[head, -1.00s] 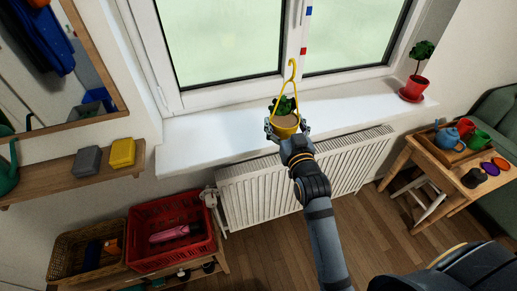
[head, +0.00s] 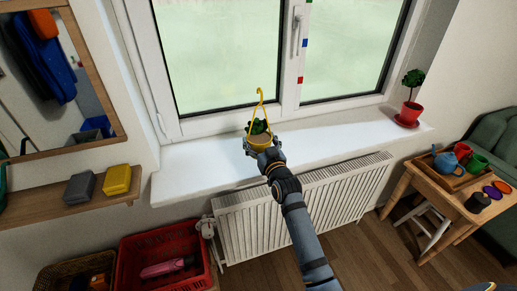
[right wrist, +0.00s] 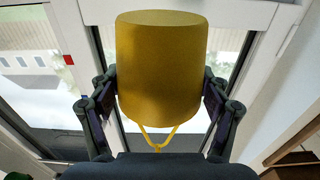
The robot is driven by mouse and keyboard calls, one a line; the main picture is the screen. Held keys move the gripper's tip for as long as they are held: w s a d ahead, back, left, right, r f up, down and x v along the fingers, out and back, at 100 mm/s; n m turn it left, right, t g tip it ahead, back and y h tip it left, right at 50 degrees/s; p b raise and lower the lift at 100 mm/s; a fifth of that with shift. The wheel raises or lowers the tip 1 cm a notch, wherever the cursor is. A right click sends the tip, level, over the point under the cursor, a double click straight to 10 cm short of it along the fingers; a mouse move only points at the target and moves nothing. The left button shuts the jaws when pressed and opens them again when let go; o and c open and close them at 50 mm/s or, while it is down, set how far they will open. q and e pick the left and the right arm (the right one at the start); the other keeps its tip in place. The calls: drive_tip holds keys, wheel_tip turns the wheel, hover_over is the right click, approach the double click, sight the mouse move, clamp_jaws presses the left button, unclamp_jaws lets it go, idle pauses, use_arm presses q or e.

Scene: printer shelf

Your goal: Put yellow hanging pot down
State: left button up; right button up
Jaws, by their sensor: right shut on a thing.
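The yellow hanging pot (head: 259,138) holds a small green plant and has a yellow hook hanger rising above it. My right gripper (head: 261,148) is shut on the pot, with a finger on each side of it. In the head view the pot is in front of the window and over the white windowsill (head: 190,168). Whether its base touches the sill cannot be told. In the right wrist view the yellow pot (right wrist: 162,70) fills the middle between the two fingers. My left gripper is not in view.
A red pot with a plant (head: 410,112) stands at the sill's right end. A radiator (head: 300,195) is below the sill. A shelf with grey and yellow boxes (head: 118,179) is at left, above a red crate (head: 130,255). A wooden table (head: 440,180) stands right. The sill's middle is clear.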

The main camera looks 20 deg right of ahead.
drive_tip(key=shift+w+f, duration=0.5)
wheel_tip(320, 180, down, 3)
drive_tip(key=shift+w+f, duration=0.1)
drive_tip(key=shift+f, duration=0.15)
drive_tip(key=o, duration=1.5)
drive_tip(key=shift+o, duration=0.2)
